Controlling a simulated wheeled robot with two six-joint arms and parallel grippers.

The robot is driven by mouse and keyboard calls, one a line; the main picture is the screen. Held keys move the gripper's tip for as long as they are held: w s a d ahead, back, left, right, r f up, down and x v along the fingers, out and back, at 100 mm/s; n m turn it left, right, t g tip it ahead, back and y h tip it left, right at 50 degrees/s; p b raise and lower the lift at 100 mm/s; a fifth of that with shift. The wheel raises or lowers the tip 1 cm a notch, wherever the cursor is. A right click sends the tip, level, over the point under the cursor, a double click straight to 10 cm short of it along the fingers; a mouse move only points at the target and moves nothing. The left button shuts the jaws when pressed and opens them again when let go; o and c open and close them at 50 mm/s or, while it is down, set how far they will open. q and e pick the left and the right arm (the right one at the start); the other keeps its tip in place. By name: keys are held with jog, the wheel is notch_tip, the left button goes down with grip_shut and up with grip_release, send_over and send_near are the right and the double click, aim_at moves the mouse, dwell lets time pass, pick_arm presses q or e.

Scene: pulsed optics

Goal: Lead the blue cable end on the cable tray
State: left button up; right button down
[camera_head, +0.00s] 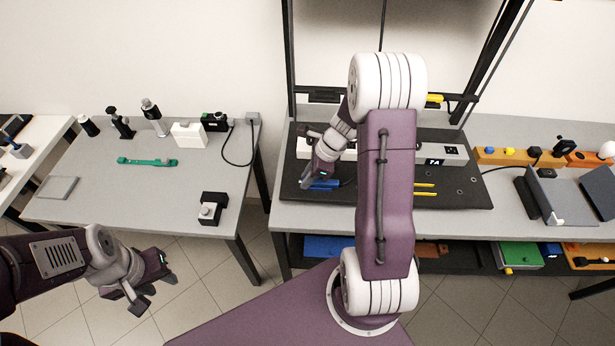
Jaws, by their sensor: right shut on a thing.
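My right gripper (309,183) is low over the black board on the middle table, at its left part. It is shut on a blue piece (324,185), which I take to be the blue cable end; the fingers partly cover it, and I cannot tell whether it touches the board. Two thin yellow strips (425,189) lie on the board to the right, partly behind my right arm. I cannot tell which part is the cable tray; my arm hides the board's middle. My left gripper (156,285) is open and empty over the floor, in front of the left table.
The black board (462,196) carries a white box labelled "7A" (441,155). The left table (110,205) holds a green tool (147,161), a small black-and-white device (212,208) and several optics parts. An orange rail (520,157) and a grey stand (556,195) are at the right.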

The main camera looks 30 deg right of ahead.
jog(key=shift+f, duration=0.15)
jog(key=c, duration=1.2)
grip_release()
jog(key=v, duration=0.9)
jog(key=shift+a, duration=0.1)
